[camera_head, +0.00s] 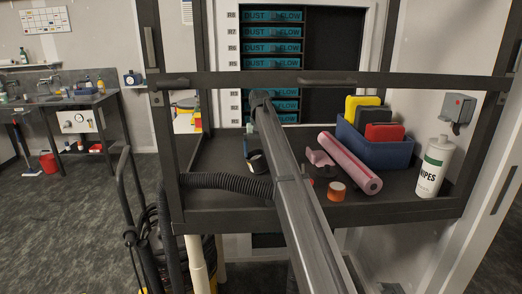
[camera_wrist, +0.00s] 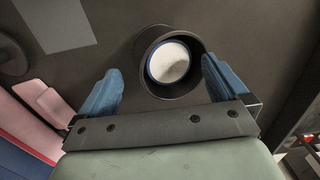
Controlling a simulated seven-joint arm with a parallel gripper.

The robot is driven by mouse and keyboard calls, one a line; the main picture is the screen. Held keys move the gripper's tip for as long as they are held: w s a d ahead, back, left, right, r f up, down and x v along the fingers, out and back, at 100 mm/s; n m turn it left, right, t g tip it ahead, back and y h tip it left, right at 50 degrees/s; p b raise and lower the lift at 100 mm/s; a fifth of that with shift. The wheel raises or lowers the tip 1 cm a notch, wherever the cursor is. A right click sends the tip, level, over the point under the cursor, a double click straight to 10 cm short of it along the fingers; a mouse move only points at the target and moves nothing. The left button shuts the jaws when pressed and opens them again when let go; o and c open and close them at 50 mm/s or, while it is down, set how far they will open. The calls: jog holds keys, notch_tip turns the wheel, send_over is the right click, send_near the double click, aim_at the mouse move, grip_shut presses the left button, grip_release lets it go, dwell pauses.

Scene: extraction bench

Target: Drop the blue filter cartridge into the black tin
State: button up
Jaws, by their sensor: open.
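A round black tin (camera_wrist: 186,94) stands on the dark bench shelf, and its open mouth shows in the wrist view. It also shows in the head view (camera_head: 258,166), left of the long grey tube. A round piece with a white face and a blue rim, seemingly the blue filter cartridge (camera_wrist: 170,62), lies inside the tin's mouth. How deep it sits I cannot tell. My gripper (camera_wrist: 161,66) has its two blue fingers spread, one on each side of the tin, with nothing gripped between them. In the head view the fingers are too small and partly hidden to make out.
Right of the tin lie pink blocks (camera_head: 319,158), a pink roll (camera_head: 350,163) and an orange roll (camera_head: 337,191). A blue bin (camera_head: 372,150) holds yellow and red items. A white wipes bottle (camera_head: 433,168) stands far right. A dark rail (camera_head: 215,81) crosses the bench front.

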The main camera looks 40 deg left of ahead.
jog(key=shift+w+d+f, duration=0.15)
jog(key=shift+d+f, duration=0.25)
jog(key=shift+w+a+r, duration=0.1)
jog(key=shift+a+r, duration=0.05)
jog(key=shift+r, duration=0.45)
notch_tip(320, 180, up, 14)
jog(key=shift+a+f, duration=0.25)
jog(key=shift+a, duration=0.1)
